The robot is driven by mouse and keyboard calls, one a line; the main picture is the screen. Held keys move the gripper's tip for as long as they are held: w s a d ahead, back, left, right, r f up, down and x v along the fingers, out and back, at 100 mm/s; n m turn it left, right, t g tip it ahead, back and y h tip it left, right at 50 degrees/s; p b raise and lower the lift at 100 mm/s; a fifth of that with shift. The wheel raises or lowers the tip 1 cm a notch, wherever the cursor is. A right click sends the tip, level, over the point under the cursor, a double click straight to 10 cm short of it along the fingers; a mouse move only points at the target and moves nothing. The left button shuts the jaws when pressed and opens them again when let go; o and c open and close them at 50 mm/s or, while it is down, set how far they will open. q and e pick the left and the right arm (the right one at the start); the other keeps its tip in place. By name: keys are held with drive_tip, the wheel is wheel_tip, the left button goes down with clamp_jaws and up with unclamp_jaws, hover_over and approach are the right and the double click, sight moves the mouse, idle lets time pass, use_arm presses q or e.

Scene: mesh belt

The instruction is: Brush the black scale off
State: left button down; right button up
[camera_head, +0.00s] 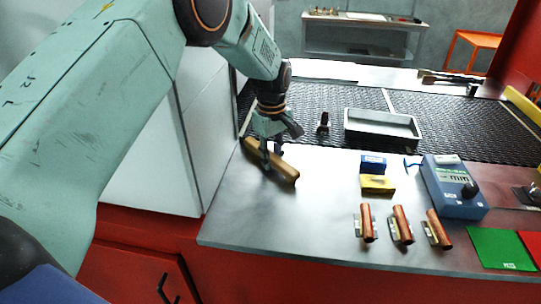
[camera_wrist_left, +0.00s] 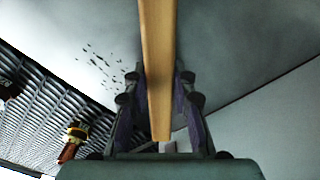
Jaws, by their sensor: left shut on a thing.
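My left gripper (camera_head: 271,150) is shut on a long tan wooden brush (camera_head: 287,172) at the left end of the metal table, beside the white wall panel. In the left wrist view the brush's wooden back (camera_wrist_left: 158,60) runs between the fingers of my left gripper (camera_wrist_left: 160,105). Its bristles are hidden, so I cannot tell if they touch the metal. Black scale (camera_wrist_left: 100,65) lies as scattered dark flecks on the grey metal, left of the brush and apart from it in that view. I cannot make out the flecks in the head view. My right gripper is not in view.
A dark mesh belt (camera_head: 290,112) lies behind, bearing a grey tray (camera_head: 380,141) and a small dark-red-handled item (camera_head: 323,122). Blue (camera_head: 373,164) and yellow (camera_head: 378,184) boxes, copper-coloured pieces (camera_head: 402,224) and a blue device (camera_head: 455,190) stand right. The metal front-left (camera_head: 265,225) is clear.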

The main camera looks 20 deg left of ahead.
sight(316, 171)
use_arm(q)
drive_tip(key=shift+w+d+r+p, duration=0.1)
drive_tip(key=shift+w+d+p, duration=0.15)
drive_tip(key=shift+d, duration=0.65)
drive_tip(key=shift+w+d+r+p, duration=0.1)
drive_tip(key=shift+w+d+p, duration=0.15)
drive_tip(key=shift+d, duration=0.65)
drive_tip(key=shift+w+d+f, duration=0.1)
drive_tip(key=shift+w+d, duration=0.1)
drive_tip(key=shift+d, duration=0.75)
drive_tip(key=shift+w+d+f, duration=0.1)
drive_tip(key=shift+w+d, duration=0.1)
drive_tip(key=shift+d, duration=0.7)
drive_tip(key=shift+w+d+f, duration=0.1)
drive_tip(key=shift+w+d, duration=0.1)
drive_tip(key=shift+d, duration=0.75)
drive_tip(key=shift+w+d, duration=0.25)
drive_tip(key=shift+d, duration=0.85)
drive_tip(key=shift+w+a, duration=0.1)
drive_tip(key=shift+w, duration=0.4)
drive_tip(key=shift+a+r, duration=0.1)
drive_tip(key=shift+a, duration=0.35)
drive_tip(key=shift+s+a+r+p, duration=0.1)
drive_tip(key=shift+s+a+p, duration=0.1)
drive_tip(key=shift+a+p, duration=0.35)
drive_tip(key=shift+s+a+p, duration=0.15)
drive_tip(key=shift+a+p, duration=0.1)
drive_tip(key=shift+a, duration=0.8)
